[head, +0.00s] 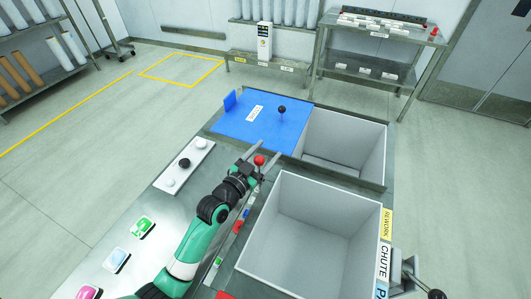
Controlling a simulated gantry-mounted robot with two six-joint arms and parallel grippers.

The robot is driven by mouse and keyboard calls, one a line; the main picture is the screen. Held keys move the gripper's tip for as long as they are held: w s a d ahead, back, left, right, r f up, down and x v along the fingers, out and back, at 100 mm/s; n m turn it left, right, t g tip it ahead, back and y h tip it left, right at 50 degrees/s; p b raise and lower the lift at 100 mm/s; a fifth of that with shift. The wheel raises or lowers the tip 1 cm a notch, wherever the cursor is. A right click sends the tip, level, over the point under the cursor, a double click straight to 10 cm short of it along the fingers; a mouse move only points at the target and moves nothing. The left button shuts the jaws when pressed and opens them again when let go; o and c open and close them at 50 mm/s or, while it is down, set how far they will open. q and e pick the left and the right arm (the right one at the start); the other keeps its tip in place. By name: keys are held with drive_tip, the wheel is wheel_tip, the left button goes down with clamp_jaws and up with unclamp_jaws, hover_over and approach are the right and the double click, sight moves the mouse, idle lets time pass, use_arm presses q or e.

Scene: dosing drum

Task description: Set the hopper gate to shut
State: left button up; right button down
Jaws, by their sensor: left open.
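A flat blue sliding plate (242,121), which looks like the hopper gate, covers the left part of the rear opening. It carries a small white label, too small to read, and an upright black ball knob (282,111). The right part of the rear bin (345,140) is uncovered. My left gripper (268,157) is open just in front of the plate's near edge. A red ball knob (259,160) shows between or just below its fingers; I cannot tell whether they touch it. The black knob stands apart, beyond the fingers. My right gripper is not in view.
A front grey bin (315,225) stands open, with chute labels (385,247) on its right edge. A black ball (437,294) on a metal part shows at lower right. Coloured buttons (142,227) and a white strip with knobs (184,165) lie left of my arm.

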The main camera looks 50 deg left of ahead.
use_arm(q)
drive_tip(key=p+v, duration=0.1)
drive_tip(key=v, duration=1)
drive_tip(key=shift+s, duration=0.35)
drive_tip(key=shift+d, duration=0.1)
